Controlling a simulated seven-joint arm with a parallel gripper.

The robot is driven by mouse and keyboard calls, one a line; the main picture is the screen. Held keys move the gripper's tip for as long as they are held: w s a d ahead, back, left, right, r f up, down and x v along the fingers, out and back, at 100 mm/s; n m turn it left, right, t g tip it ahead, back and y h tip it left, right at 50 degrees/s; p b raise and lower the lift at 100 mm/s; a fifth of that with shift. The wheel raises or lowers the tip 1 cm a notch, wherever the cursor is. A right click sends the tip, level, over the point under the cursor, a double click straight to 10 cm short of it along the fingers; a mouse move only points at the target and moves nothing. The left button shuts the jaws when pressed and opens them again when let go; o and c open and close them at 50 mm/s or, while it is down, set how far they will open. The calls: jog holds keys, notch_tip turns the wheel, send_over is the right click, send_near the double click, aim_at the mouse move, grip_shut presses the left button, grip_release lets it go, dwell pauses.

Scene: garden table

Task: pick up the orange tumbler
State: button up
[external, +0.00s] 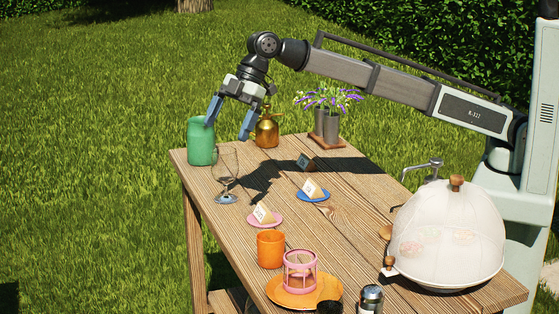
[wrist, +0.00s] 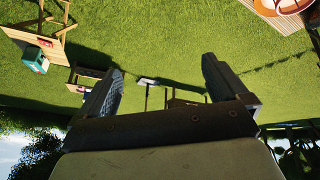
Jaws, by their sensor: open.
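The orange tumbler (external: 271,248) stands upright on the wooden table (external: 338,207), near its front left edge in the external view. My gripper (external: 229,120) is open and empty above the far left end of the table, well away from the tumbler. Its two fingers point down, near the green container and the wine glass. The tumbler is not visible in the wrist view.
A green container (external: 201,141), wine glass (external: 225,172) and brass sprayer (external: 267,128) stand below my gripper. A pink lantern (external: 300,271) on an orange plate (external: 277,295) is close beside the tumbler. A pink saucer (external: 274,222) lies behind it. A mesh dome (external: 447,243) stands right.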

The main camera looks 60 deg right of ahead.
aim_at(270, 244)
jog(key=s+a+f+g+h, duration=0.2)
jog(key=s+a+f+h, duration=0.1)
jog(key=s+f, duration=1)
jog(key=shift+s+a+x, duration=0.15)
jog(key=shift+s+x, duration=0.15)
jog(key=shift+x, duration=1.95)
jog(key=shift+s+a+x, duration=0.1)
jog(key=shift+s+x, duration=0.2)
jog(key=shift+x, duration=1.9)
jog(key=shift+s+a+x, duration=0.15)
jog(key=shift+s+x, duration=0.1)
jog(key=shift+x, duration=2)
jog(key=shift+r, duration=0.1)
jog(key=shift+c, duration=0.3)
jog(key=c, duration=1)
jog(key=shift+r, duration=0.1)
